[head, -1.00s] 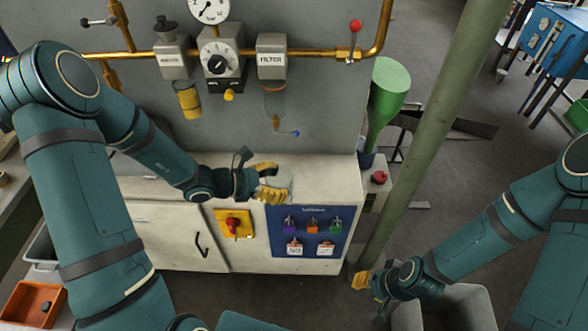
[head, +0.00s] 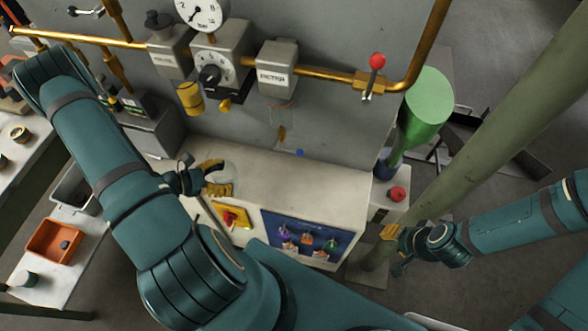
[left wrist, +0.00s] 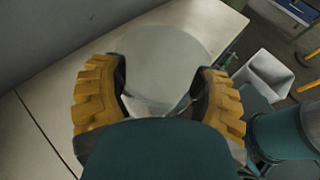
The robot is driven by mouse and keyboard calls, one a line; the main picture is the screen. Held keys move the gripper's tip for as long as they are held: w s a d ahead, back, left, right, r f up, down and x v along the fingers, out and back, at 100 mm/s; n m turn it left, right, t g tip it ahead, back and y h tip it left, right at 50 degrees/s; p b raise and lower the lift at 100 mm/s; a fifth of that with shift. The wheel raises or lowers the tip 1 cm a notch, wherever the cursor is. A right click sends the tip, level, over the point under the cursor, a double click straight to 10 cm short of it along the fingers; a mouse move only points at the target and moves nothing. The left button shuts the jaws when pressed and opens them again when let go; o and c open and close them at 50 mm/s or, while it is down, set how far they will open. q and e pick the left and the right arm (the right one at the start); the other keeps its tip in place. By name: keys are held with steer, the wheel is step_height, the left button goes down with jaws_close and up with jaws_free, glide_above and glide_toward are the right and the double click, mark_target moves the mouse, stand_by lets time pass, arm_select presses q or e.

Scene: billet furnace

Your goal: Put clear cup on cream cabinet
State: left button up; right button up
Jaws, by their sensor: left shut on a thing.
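My left gripper (head: 217,180) is over the left part of the cream cabinet top (head: 290,190). In the left wrist view its yellow fingers (left wrist: 158,100) are shut around the clear cup (left wrist: 165,55), a see-through round vessel. In the head view the cup (head: 228,170) shows only faintly between the fingers. I cannot tell whether its base touches the cabinet top. My right gripper (head: 392,242) is at the right, apart from the cabinet and beside the green post; its fingers are too small to read.
A red button box (head: 397,194) and a green funnel (head: 425,105) stand right of the cabinet. A brass pipe (head: 330,78) and filter unit (head: 277,70) are on the wall above. An orange tray (head: 54,240) lies at the left. The cabinet top's middle and right are clear.

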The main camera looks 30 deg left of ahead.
mark_target(236, 169)
arm_select(q)
steer(key=shift+w+d+r+x, duration=0.15)
steer(key=shift+r+x, duration=0.35)
steer(key=shift+x, duration=2.45)
steer(key=shift+w+d+r+x, duration=0.15)
steer(key=shift+r+x, duration=0.35)
steer(key=shift+x, duration=2.45)
steer(key=shift+w+d+r+x, duration=0.15)
steer(key=shift+r+x, duration=0.3)
steer(key=shift+x, duration=2.55)
steer(key=shift+a, duration=0.15)
steer(key=o, duration=1.2)
steer(key=shift+f, duration=0.1)
steer(key=shift+s+a+r, duration=0.15)
steer(key=shift+s+r, duration=0.05)
steer(key=shift+r, duration=0.05)
steer(key=v, duration=1.1)
steer(key=shift+s+a, duration=0.1)
steer(key=shift+s, duration=0.15)
